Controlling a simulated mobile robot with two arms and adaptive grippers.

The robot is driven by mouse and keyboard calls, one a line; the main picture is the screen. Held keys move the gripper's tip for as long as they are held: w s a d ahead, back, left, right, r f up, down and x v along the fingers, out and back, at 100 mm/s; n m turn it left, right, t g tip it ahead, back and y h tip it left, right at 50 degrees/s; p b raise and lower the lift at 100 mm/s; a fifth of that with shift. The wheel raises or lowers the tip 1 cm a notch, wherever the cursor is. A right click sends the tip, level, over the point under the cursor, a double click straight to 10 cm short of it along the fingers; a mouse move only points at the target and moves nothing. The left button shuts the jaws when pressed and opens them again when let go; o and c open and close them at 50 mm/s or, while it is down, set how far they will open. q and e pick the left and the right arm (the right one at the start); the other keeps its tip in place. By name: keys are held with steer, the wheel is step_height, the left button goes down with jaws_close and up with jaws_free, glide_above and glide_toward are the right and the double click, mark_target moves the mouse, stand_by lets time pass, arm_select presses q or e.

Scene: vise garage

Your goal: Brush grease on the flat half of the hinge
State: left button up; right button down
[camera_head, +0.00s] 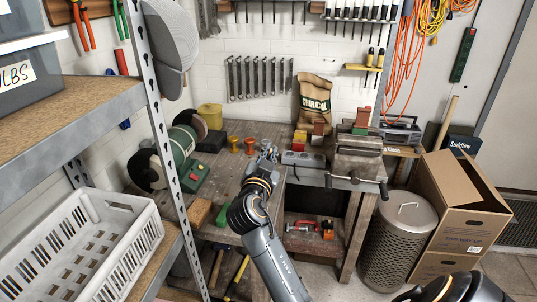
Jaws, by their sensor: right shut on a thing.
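My right gripper (268,153) is over the workbench (225,175), near its front edge, left of the vise (358,155). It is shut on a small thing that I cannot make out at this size. A grey box-like object (302,160) lies on the bench just right of the gripper. I cannot pick out the hinge, its flat half or any grease for certain. My left gripper is not in view.
A green bench grinder (182,145) and two small orange objects (234,145) stand left of the gripper. A paper sack (314,103) stands behind. A white crate (90,245) sits on the left shelf. A mesh bin (398,240) and a cardboard box (462,205) stand right.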

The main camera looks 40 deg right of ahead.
arm_select(q)
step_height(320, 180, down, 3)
steer(key=b, duration=0.2)
steer(key=shift+b, duration=0.35)
arm_select(e)
step_height(320, 180, down, 6)
steer(key=shift+r, duration=0.1)
arm_select(q)
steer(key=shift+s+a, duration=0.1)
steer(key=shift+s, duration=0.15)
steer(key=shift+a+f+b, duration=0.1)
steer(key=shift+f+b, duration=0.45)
steer(key=shift+b, duration=0.05)
arm_select(e)
steer(key=shift+f, duration=0.55)
stand_by(0.3)
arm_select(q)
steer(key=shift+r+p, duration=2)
arm_select(e)
steer(key=shift+r, duration=3.6)
steer(key=shift+f, duration=0.1)
